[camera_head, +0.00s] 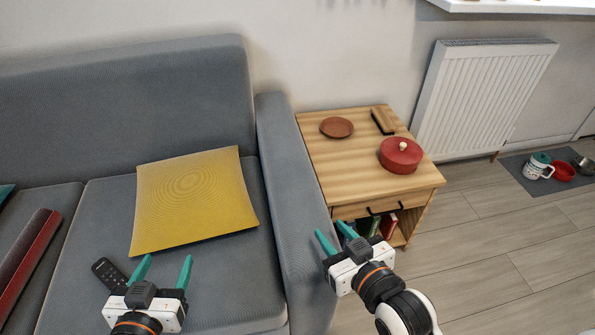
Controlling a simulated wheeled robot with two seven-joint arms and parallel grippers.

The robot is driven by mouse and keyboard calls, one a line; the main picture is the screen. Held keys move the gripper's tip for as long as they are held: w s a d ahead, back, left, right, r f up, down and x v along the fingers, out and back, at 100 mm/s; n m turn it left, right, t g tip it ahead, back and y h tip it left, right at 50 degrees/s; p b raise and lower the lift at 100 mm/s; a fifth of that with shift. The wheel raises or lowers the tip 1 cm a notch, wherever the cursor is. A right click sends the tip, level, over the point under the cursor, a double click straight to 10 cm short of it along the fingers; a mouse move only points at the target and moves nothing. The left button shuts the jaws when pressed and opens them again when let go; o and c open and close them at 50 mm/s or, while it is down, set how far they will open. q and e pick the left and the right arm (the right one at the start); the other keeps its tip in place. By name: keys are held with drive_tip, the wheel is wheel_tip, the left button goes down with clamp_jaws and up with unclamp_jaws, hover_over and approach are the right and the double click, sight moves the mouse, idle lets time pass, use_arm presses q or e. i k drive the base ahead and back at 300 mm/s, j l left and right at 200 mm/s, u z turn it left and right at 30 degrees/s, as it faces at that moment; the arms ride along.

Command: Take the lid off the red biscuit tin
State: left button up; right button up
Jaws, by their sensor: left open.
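The red biscuit tin (400,158) stands at the right front of the wooden side table. Its round red lid (401,149) with a pale knob is on top of it. My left gripper (167,268) is open and empty over the sofa seat, far to the left of the tin. My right gripper (331,234) is in front of the side table by the sofa arm, below and left of the tin. Its fingers stand apart with nothing between them.
The side table (335,161) also holds a brown plate (336,127) and a dark wooden block (382,121). The sofa arm (291,180) borders its left side. A yellow cushion (190,200) and a remote (110,275) lie on the sofa. A radiator (481,100) stands behind right.

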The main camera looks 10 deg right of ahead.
sight(400, 150)
drive_tip(key=z, duration=1.15)
